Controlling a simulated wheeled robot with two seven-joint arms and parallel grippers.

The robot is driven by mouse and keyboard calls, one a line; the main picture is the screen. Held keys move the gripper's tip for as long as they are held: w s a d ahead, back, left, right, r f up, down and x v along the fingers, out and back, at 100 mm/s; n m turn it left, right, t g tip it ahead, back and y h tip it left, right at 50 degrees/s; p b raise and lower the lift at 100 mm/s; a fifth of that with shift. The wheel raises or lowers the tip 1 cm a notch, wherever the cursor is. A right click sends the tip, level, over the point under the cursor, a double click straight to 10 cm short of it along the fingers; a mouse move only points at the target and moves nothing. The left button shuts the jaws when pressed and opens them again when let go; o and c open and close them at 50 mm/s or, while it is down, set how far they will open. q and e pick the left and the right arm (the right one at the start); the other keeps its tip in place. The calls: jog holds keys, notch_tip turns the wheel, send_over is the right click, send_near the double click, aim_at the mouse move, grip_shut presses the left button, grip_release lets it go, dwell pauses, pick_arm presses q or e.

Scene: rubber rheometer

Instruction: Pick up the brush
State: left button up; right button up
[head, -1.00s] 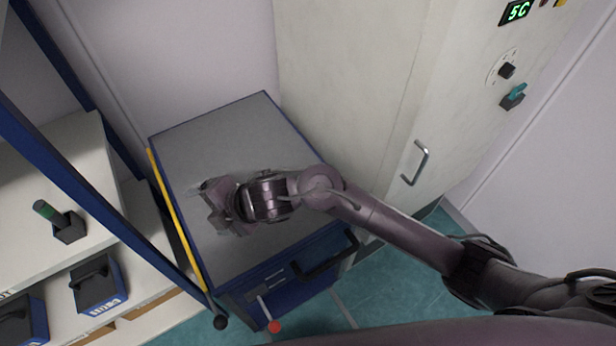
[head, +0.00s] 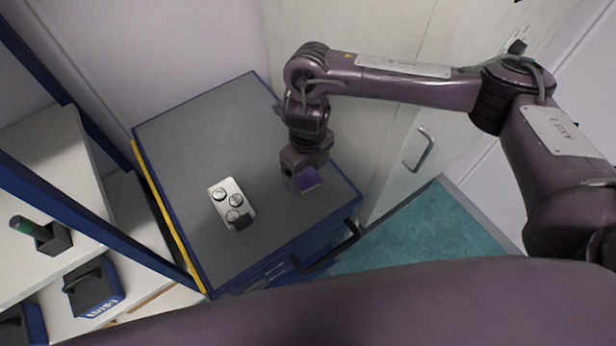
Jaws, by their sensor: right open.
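No clearly recognisable brush shows. My left gripper is not in view.
A shelf at the left holds a green-tipped handle in a black holder (head: 54,238) and a black-and-blue item (head: 93,288). A tall pale cabinet (head: 385,125) stands behind.

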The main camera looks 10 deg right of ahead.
aim_at(309, 172)
jog(key=f, duration=0.5)
jog(key=shift+w+d, duration=0.2)
jog(key=shift+w, duration=0.05)
jog(key=shift+r, duration=0.1)
jog(key=shift+c, duration=0.5)
jog(key=c, duration=1.1)
jog(key=shift+r, duration=0.15)
jog(key=r, duration=0.4)
jog(key=r+p, duration=0.1)
jog(key=r, duration=0.3)
jog(key=shift+w, duration=0.2)
jog(key=r, duration=1.1)
jog(key=shift+s+r, duration=0.2)
jog(key=shift+r, duration=0.15)
